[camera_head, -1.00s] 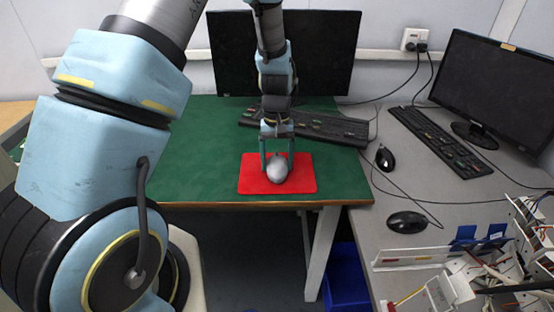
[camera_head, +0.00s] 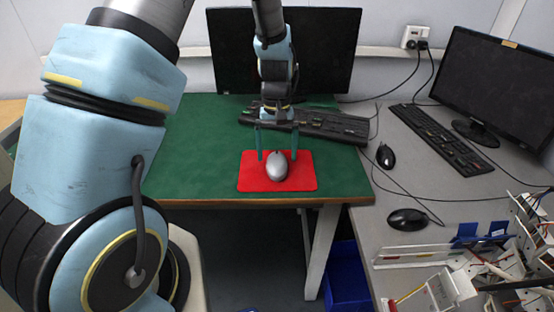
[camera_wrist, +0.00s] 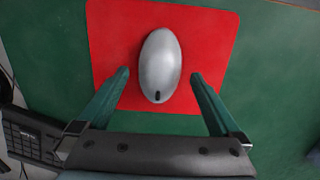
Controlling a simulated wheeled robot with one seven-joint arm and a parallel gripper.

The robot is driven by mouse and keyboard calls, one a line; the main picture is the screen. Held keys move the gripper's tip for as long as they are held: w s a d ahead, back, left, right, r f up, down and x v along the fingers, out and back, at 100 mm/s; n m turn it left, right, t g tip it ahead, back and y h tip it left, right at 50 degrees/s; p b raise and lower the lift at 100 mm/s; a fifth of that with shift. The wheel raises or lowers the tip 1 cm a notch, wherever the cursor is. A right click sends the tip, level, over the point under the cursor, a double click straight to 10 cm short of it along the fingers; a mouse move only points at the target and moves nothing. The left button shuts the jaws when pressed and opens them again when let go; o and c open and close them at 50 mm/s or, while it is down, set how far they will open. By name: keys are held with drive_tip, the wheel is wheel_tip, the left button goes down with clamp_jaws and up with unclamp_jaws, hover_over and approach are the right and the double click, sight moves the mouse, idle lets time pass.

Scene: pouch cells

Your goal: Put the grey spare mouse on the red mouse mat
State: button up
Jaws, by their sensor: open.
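The grey mouse (camera_head: 277,166) rests on the red mouse mat (camera_head: 305,183), near its middle, on the green desk. In the wrist view the grey mouse (camera_wrist: 160,62) lies fully inside the edges of the red mat (camera_wrist: 215,35). My gripper (camera_head: 277,157) is open, with its fingers behind the mouse and apart from it. In the wrist view my gripper (camera_wrist: 158,76) has its two green fingertips wide apart, on either side of the mouse's near end, with clear gaps.
A black keyboard (camera_head: 325,125) and a dark monitor (camera_head: 335,55) stand behind the mat. On the grey desk at right are two black mice (camera_head: 385,157), (camera_head: 407,221), another keyboard (camera_head: 435,135) and cables. The green desk left of the mat is clear.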

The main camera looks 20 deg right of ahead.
sight(277, 155)
wheel_tip(277, 155, up, 10)
drive_tip(key=w+b, duration=0.1)
drive_tip(key=b, duration=0.1)
drive_tip(key=s+a+n+t, duration=0.1)
drive_tip(key=s+a, duration=0.1)
drive_tip(key=a, duration=1.1)
drive_tip(key=s+a+r+n+t, duration=0.1)
drive_tip(key=s+a+t, duration=0.1)
drive_tip(key=a, duration=1.1)
drive_tip(key=shift+s+a+r+h, duration=0.2)
drive_tip(key=shift+s+h, duration=0.1)
drive_tip(key=shift+s, duration=0.5)
drive_tip(key=shift+c, duration=0.2)
